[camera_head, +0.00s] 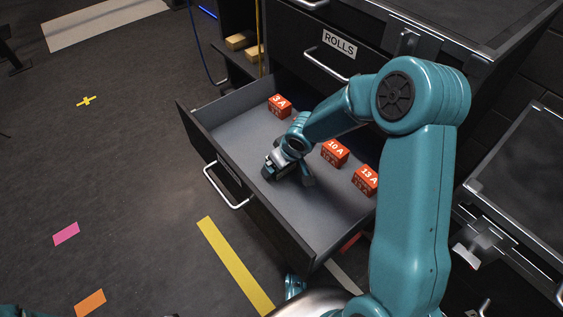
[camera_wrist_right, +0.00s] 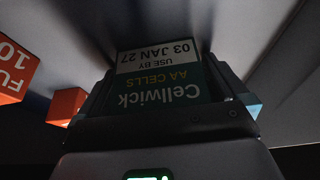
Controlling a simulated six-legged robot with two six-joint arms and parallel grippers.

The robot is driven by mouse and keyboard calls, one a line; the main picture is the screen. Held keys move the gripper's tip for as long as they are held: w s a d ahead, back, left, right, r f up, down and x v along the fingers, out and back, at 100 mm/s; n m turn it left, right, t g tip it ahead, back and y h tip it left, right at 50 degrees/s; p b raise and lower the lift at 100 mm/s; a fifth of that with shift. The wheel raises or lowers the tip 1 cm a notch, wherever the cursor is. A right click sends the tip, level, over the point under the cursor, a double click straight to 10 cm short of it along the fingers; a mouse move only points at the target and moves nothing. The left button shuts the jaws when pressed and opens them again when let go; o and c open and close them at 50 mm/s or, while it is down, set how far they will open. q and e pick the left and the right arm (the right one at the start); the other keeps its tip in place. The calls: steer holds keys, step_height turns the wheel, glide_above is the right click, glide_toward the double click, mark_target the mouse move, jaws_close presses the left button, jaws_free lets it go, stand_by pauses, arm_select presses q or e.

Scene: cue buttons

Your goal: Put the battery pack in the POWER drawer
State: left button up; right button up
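The battery pack (camera_wrist_right: 160,85) is dark green with a white date panel and reads Cellwick AA CELLS, upside down, in the right wrist view. It sits between the fingers of my right gripper (camera_wrist_right: 170,100), with no clear gap at its sides. In the head view my right gripper (camera_head: 288,174) is low inside an open grey-lined drawer (camera_head: 235,125); the pack is hard to make out there. I cannot tell whether it touches the drawer floor. The label on this drawer's front is too oblique to read. My left gripper is not in view.
Red fuse boxes stand in the open drawer: 3 A (camera_head: 279,105) at the far left, 10 A (camera_head: 335,153) and 13 A (camera_head: 366,180) along the back. A shut drawer labelled ROLLS (camera_head: 339,45) is above. The drawer floor left of my gripper is clear.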

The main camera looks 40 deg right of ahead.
steer(key=shift+r, duration=0.1)
steer(key=p+v, duration=0.6)
steer(key=v, duration=0.6)
